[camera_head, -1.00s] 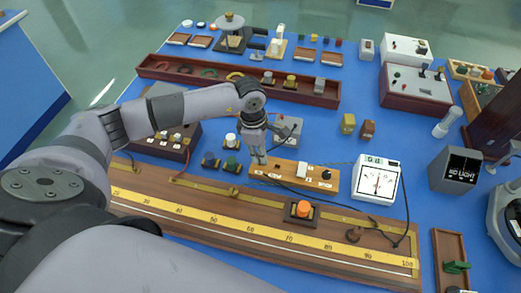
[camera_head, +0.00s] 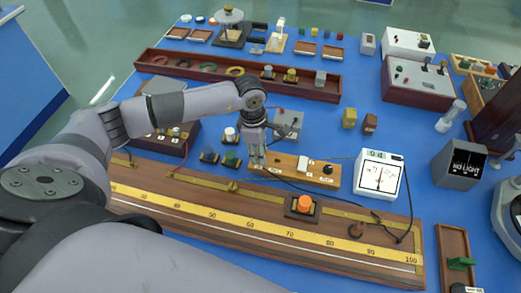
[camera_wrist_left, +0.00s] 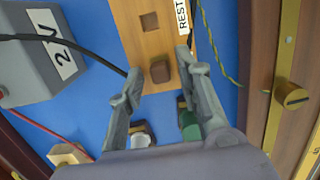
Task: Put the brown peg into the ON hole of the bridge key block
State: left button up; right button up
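The bridge key block (camera_head: 290,165) is a light wooden block in the middle of the bench. Its left end shows in the left wrist view (camera_wrist_left: 130,30), with an empty square hole (camera_wrist_left: 149,21) and a REST label (camera_wrist_left: 182,15). The small brown peg (camera_wrist_left: 160,71) is at the block's end, between my left fingertips. My left gripper (camera_wrist_left: 162,76) is open, with gaps on both sides of the peg. In the head view the left gripper (camera_head: 258,162) points down at the block's left end and hides the peg. My right gripper is not in view.
A long wooden slide-wire board (camera_head: 240,215) with a yellow scale and an orange knob (camera_head: 304,203) lies in front. A white meter (camera_head: 379,175) stands right of the block. A grey 2 V box (camera_wrist_left: 35,60) is close by. Dark cables cross near the block.

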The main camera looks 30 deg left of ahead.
pick_arm(q)
jog(key=shift+o, duration=0.5)
notch_tip(320, 180, up, 12)
jog(key=a, duration=0.1)
jog(key=shift+s+a, duration=0.15)
jog(key=shift+a, duration=0.05)
dwell(0.3)
